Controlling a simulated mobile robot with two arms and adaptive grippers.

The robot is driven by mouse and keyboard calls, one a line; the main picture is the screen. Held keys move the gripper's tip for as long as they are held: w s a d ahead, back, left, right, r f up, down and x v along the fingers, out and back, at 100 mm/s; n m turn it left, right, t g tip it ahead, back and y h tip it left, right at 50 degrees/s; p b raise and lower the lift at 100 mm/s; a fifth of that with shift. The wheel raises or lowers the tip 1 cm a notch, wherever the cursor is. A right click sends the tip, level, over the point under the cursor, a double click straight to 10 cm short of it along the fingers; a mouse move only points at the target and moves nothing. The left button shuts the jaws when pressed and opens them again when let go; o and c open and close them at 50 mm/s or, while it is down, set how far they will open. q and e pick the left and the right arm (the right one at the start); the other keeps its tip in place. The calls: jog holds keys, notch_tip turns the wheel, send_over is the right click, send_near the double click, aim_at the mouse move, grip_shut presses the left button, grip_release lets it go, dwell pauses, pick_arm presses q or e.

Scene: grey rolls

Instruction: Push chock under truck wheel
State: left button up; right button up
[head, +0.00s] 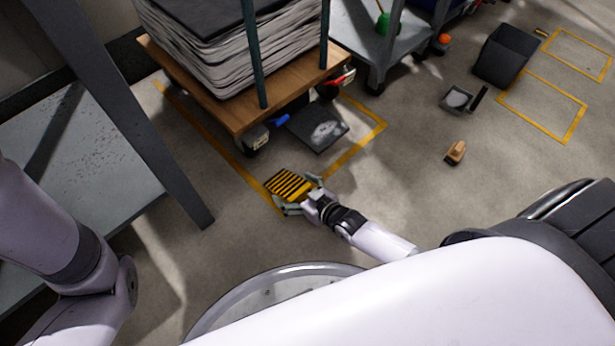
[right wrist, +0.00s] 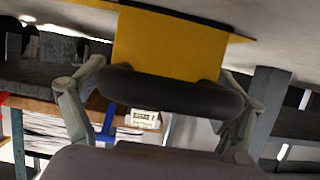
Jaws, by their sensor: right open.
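The chock (head: 287,183), yellow with black stripes, lies on the floor in front of the truck, a wooden platform cart (head: 225,112). The truck's near corner wheel (head: 256,141) is above and left of the chock, with bare floor between. My right gripper (head: 300,194) is low at the chock's near end, its open fingers on either side of it. In the right wrist view the chock's yellow face (right wrist: 168,48) fills the space between the fingers. Whether the fingers touch it is unclear. My left arm shows at the left edge; its gripper is out of view.
A stack of grey sheets (head: 220,55) rides on the truck. A dark mat (head: 318,129) lies beside the wheel. A grey bench (head: 80,150) stands left. A brush (head: 456,152), dustpan (head: 457,99) and black bin (head: 505,55) are at right. Yellow lines mark the floor.

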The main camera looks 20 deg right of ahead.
jog(key=v, duration=1)
jog(key=shift+s+d+r, duration=0.1)
jog(key=shift+s+r, duration=0.1)
jog(key=shift+s, duration=0.1)
